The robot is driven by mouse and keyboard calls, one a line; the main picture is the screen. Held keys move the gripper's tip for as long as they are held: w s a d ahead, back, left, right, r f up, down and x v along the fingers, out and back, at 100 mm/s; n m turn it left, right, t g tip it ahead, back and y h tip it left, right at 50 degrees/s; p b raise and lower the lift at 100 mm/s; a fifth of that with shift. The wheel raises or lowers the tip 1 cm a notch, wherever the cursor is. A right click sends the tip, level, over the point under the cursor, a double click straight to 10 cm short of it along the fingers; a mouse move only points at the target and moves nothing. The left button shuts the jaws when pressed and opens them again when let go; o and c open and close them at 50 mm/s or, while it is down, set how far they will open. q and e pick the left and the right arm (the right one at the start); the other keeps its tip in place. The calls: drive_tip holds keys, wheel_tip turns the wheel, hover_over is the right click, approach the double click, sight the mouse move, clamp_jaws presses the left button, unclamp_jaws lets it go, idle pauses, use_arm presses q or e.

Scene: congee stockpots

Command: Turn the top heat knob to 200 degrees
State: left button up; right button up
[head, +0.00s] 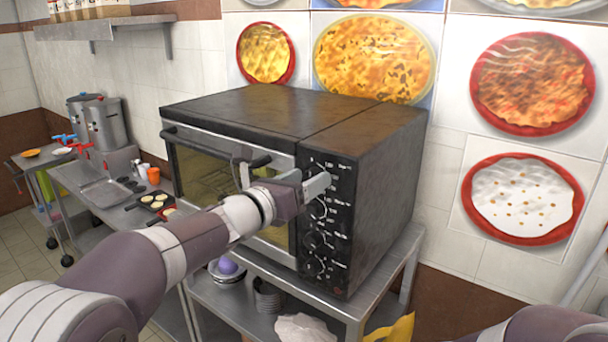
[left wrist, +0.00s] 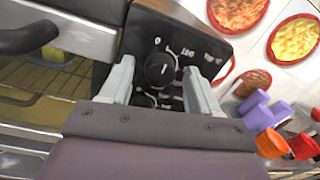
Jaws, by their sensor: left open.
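The oven (head: 290,130) is dark and boxy, with a column of black knobs on its front panel (head: 340,250). My left gripper (head: 318,185) is at the top of that panel, and its fingers hide the top heat knob in the head view. In the left wrist view the black round knob (left wrist: 160,70) sits between the two spread fingers of my left gripper (left wrist: 157,80), with a visible gap on each side. White marks, among them 0 and 150, show around it. I cannot read its pointer setting. My right gripper is out of view.
Lower knobs (head: 314,240) sit close below my left gripper. The oven door handle (head: 215,145) juts out to the left. The oven stands on a metal table (head: 375,300) with bowls on its lower shelf. A side counter (head: 110,200) holds pans and cups.

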use_arm(q)
drive_tip(key=c, duration=1)
drive_tip(key=shift+s+d+f+m+y+b, duration=0.1)
drive_tip(key=shift+m+y+b, duration=0.25)
drive_tip(key=shift+m+b, duration=4.95)
drive_tip(key=shift+d+f+m+y+b, duration=0.1)
drive_tip(key=shift+m+y+b, duration=0.25)
drive_tip(key=shift+m+b, duration=4.95)
drive_tip(key=shift+c, duration=0.2)
drive_tip(key=shift+m+p, duration=0.65)
drive_tip(key=shift+m, duration=0.25)
drive_tip(key=o, duration=1)
drive_tip(key=shift+r, duration=0.1)
drive_tip(key=shift+o, duration=0.2)
